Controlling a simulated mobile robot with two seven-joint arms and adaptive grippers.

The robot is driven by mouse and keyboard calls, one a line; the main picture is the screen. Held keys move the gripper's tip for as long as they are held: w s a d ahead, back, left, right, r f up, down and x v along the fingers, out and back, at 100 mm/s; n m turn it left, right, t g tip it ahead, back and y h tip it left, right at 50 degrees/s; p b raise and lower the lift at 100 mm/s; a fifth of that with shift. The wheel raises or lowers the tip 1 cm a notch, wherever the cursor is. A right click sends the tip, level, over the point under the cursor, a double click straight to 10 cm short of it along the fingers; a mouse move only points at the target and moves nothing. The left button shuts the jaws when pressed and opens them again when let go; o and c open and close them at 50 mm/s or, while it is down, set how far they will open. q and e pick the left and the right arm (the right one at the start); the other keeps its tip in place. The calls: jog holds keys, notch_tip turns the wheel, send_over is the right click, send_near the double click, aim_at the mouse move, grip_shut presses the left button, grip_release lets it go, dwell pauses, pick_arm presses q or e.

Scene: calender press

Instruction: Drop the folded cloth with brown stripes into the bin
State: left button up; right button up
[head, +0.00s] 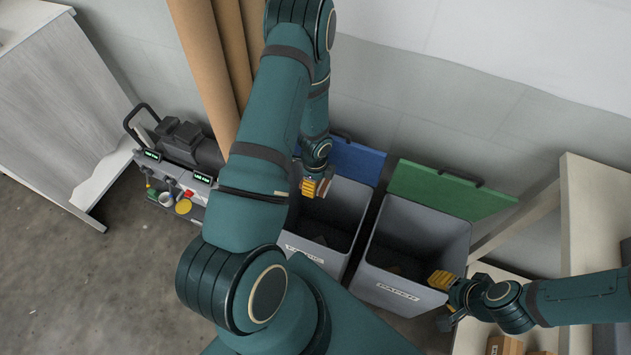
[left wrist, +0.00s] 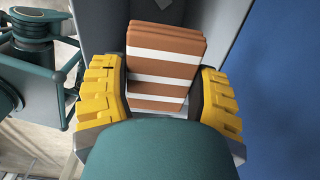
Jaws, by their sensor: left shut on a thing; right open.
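The folded cloth with brown and white stripes (left wrist: 166,62) is between the yellow fingers of my left gripper (left wrist: 160,95) in the left wrist view. The left gripper (head: 317,187) is shut on it, above the open mouth of the grey bin with a blue lid (head: 312,258) in the head view. The bin's grey inner walls show behind the cloth in the left wrist view. My right gripper (head: 446,299) is open and empty at the lower right, beside the grey bin with a green lid (head: 398,292).
The blue lid (head: 356,162) and green lid (head: 440,190) stand open against the wall. A machine with a gauge panel (head: 180,165) is left of the bins, with brown rolls (head: 205,50) behind it. Shelving with small boxes (head: 505,345) is at right.

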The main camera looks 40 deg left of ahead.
pick_arm(q)
notch_tip(320, 180, down, 6)
jog(key=b, duration=0.4)
jog(key=shift+r, duration=0.1)
jog(key=o, duration=1.2)
jog(key=shift+c, duration=0.2)
notch_tip(320, 180, up, 12)
